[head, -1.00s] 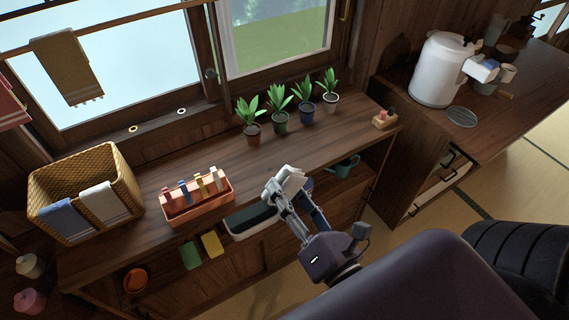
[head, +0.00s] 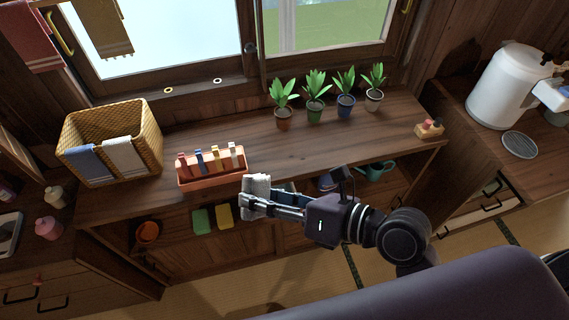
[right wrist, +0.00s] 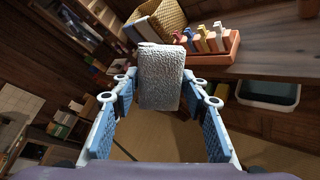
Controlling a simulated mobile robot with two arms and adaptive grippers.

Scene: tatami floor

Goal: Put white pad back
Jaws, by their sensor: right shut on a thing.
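The white pad (head: 257,184), a light, rough-textured block, is held in my right gripper (head: 268,200). It sits in front of the counter edge, just right of the orange peg box. In the right wrist view the pad (right wrist: 160,75) stands between the two blue-padded fingers, hiding what is directly behind it. A green pad (head: 202,219) and a yellow pad (head: 224,216) stand side by side on the shelf under the counter, left of and below the white pad. My left gripper is not in view.
The orange box (head: 212,179) with coloured pegs stands at the counter's front edge. A wicker basket (head: 110,125) with cloths is left of it. An orange pot (head: 148,232) and teal watering can (head: 376,172) are on the shelf. Several potted plants line the back. A dark-filled tray (right wrist: 268,92) is under the counter.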

